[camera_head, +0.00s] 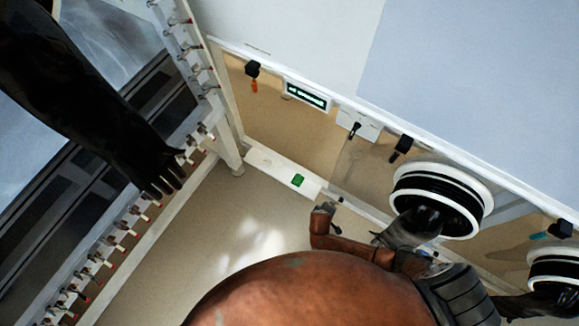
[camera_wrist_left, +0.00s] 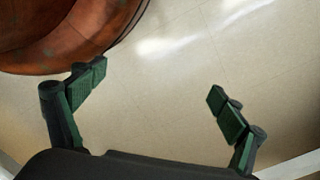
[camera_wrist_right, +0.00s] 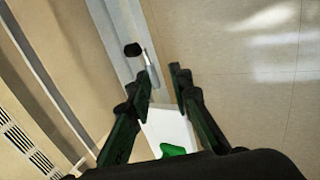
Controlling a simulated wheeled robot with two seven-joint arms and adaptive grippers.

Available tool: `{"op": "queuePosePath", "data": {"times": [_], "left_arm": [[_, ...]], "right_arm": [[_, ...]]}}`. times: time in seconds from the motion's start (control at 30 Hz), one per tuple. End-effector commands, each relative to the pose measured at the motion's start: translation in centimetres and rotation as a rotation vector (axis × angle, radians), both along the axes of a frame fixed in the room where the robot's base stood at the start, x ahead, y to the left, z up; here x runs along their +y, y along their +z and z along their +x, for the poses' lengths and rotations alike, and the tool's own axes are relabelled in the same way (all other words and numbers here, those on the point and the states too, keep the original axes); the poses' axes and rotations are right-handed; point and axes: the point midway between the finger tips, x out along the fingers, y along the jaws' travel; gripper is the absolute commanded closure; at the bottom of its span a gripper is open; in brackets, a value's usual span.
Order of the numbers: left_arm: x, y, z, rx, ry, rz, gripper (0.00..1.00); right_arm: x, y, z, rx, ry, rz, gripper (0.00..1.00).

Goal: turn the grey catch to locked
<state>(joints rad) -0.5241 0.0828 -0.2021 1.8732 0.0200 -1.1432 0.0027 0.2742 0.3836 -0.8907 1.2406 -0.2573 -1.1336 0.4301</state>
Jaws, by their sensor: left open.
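The catch that looks grey (camera_head: 401,149) has a black housing and a dark handle slanting down-left, on the panel edge in the head view. Its locked mark is not readable. The right wrist view shows a black knob (camera_wrist_right: 133,50) with a short pale lever (camera_wrist_right: 147,58); I cannot tell if it is the same catch. My right gripper (camera_wrist_right: 163,72) has its fingers a little apart, with nothing between them, just short of that knob. My left gripper (camera_wrist_left: 155,80) is wide open and empty above bare floor. Neither gripper is clear in the head view.
A lit display (camera_head: 307,95) and a plate with a black lever (camera_head: 355,128) sit between. A green piece (camera_head: 298,180) lies on a white strip. Glove ports (camera_head: 440,190) stand right; a black glove (camera_head: 95,105) hangs left.

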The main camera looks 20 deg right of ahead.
Motion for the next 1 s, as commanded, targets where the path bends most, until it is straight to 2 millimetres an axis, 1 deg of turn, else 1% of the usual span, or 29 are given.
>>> {"op": "queuePosePath", "data": {"times": [0.03,0.1,0.13,0.23,0.33,0.47,0.8,0.87,1.0], "left_arm": [[-0.1,0.1,0.1,0.006,0.002,-0.002,0.04],[-0.1,1.0,0.3,0.009,0.003,-0.002,0.0],[-0.3,1.3,0.5,0.009,0.003,-0.003,0.0],[-0.5,2.1,0.8,0.008,0.003,-0.004,0.0],[-0.6,2.9,1.0,0.007,0.003,-0.007,0.0],[-0.9,4.6,1.3,0.008,0.004,-0.012,0.0],[-1.7,10.6,1.8,0.007,0.007,-0.028,0.0],[-1.8,11.6,1.8,0.007,0.008,-0.031,0.0],[-2.6,10.7,2.8,-0.036,0.002,-0.055,0.0]], "right_arm": [[0.4,-0.4,0.8,-0.012,0.014,-0.02,0.81],[0.7,0.2,1.6,-0.029,0.022,-0.041,0.81],[0.7,0.4,1.9,-0.035,0.024,-0.049,0.81],[0.8,0.8,2.4,-0.046,0.027,-0.059,0.81],[0.7,0.5,2.6,-0.048,0.027,-0.061,0.81],[0.2,-0.4,3.0,-0.046,0.027,-0.062,0.81],[-1.1,-3.1,4.0,-0.045,0.027,-0.06,0.81],[-1.4,-3.5,4.2,-0.044,0.027,-0.061,0.81],[-2.0,-4.9,4.7,-0.043,0.028,-0.06,0.81]]}}
